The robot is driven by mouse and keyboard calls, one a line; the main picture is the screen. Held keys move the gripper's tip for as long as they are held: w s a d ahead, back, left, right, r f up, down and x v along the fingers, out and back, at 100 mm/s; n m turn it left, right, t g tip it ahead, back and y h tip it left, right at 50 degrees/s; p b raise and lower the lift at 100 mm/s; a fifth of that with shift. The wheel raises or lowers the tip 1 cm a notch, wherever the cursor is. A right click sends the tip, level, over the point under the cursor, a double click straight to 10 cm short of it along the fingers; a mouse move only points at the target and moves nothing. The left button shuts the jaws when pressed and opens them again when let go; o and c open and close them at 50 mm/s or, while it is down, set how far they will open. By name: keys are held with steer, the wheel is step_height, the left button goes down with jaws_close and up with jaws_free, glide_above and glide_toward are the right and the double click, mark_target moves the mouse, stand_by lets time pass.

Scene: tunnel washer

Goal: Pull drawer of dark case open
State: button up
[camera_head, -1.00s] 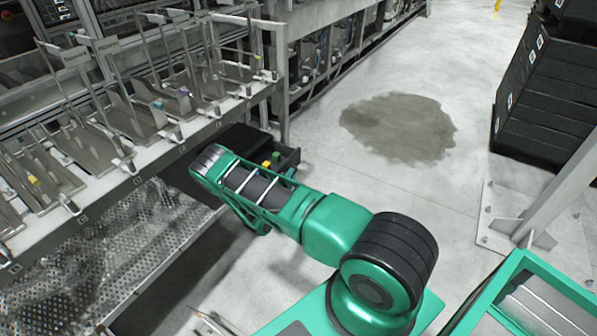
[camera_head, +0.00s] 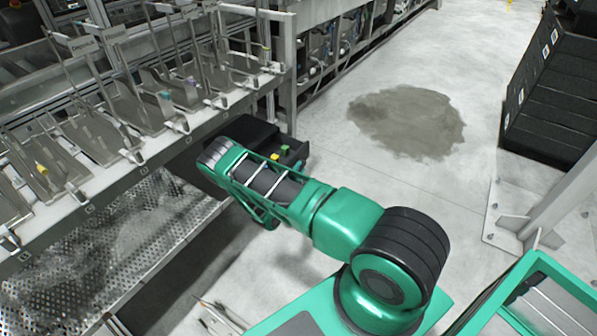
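The dark case (camera_head: 247,131) sits low on the floor beside the rack, just behind my arm. Its drawer (camera_head: 297,153) stands partly out on the right side, and the inside shows. A small yellow block (camera_head: 275,156) and a small green block (camera_head: 285,149) show in the drawer area. My green arm crosses in front of the case and hides its lower front and part of the drawer. My gripper's fingers are not visible, so its contact with the drawer cannot be seen.
A long metal rack (camera_head: 150,150) with upright plates runs along the left, above a perforated panel (camera_head: 110,240). Stacked black crates (camera_head: 550,100) and a grey post (camera_head: 560,200) stand at the right. The floor between is clear, with a dark stain (camera_head: 406,122).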

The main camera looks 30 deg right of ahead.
steer(key=v, duration=1)
steer(key=shift+a, duration=0.25)
steer(key=s+d+r+m+g, duration=0.3)
steer(key=s+r+m+g, duration=0.15)
steer(key=r, duration=0.35)
steer(key=s+d+r+m+g+y, duration=0.1)
steer(key=s+d+r+m+g, duration=0.25)
steer(key=r+m, duration=0.4)
steer(key=s+d+r+m+g, duration=0.3)
steer(key=s+r+m, duration=0.1)
steer(key=r, duration=0.5)
steer(key=s+a+r+m+y, duration=0.1)
steer(key=s+a+r+y, duration=0.2)
steer(key=s, duration=0.6)
steer(key=s+a+r+m+y, duration=0.2)
steer(key=s+a+r+y, duration=0.2)
steer(key=s+a+r, duration=0.3)
steer(key=s+a+r+m+y, duration=0.2)
steer(key=s+a+r, duration=0.3)
steer(key=s+r, duration=0.3)
steer(key=s+y, duration=0.1)
steer(key=s, duration=0.3)
steer(key=shift+r, duration=0.25)
